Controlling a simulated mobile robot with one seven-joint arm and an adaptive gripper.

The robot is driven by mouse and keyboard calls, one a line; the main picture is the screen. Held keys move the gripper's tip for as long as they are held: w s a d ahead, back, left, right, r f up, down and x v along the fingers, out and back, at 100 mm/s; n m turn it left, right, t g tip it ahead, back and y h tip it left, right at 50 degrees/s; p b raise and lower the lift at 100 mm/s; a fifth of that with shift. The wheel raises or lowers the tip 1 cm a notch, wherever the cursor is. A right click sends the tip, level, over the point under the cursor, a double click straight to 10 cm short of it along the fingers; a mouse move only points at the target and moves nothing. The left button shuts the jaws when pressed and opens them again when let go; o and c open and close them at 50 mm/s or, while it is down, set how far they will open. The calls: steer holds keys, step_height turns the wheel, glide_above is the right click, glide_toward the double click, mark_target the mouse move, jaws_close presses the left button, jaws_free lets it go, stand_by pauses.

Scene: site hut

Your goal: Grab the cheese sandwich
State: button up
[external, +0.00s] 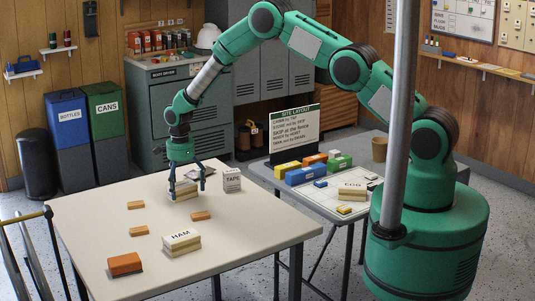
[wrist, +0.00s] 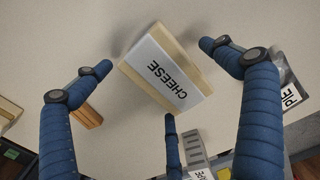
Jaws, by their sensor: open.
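The cheese sandwich (external: 184,195) is a pale block with a white label, lying on the beige table (external: 75,215). In the wrist view the sandwich (wrist: 165,72) lies at a slant, its label reading CHEESE. My gripper (external: 186,184) points down over it in the external view and hides part of it. In the wrist view my gripper (wrist: 158,76) has three blue fingers spread around the sandwich. One fingertip is to its left, one to its right, and one close to its lower edge. My gripper is open and holds nothing. Whether any finger touches the sandwich is not clear.
A HAM sandwich (external: 181,242), an orange-brown block (external: 125,264) and small wooden blocks (external: 139,231) lie toward the front. An EGG sandwich (external: 352,193) is on the grey side table.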

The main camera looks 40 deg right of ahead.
mark_target(184, 186)
steer(key=c, duration=1.4)
steer(key=shift+o, duration=0.2)
steer(key=shift+r, duration=0.1)
steer(key=shift+r, duration=0.5)
steer(key=shift+s+d+r+p, duration=0.15)
steer(key=shift+r+p, duration=0.1)
steer(key=shift+r, duration=0.4)
steer(key=shift+s+a+r+p, duration=0.1)
steer(key=shift+r+p, duration=0.1)
steer(key=shift+r, duration=0.4)
steer(key=s+d, duration=0.2)
steer(key=s, duration=0.2)
steer(key=s+d+r+p, duration=0.1)
steer(key=s+d, duration=0.1)
steer(key=s, duration=0.3)
steer(key=s+d, duration=0.2)
steer(key=s, duration=0.3)
steer(key=shift+s+d+r, duration=0.1)
steer(key=shift+r, duration=0.05)
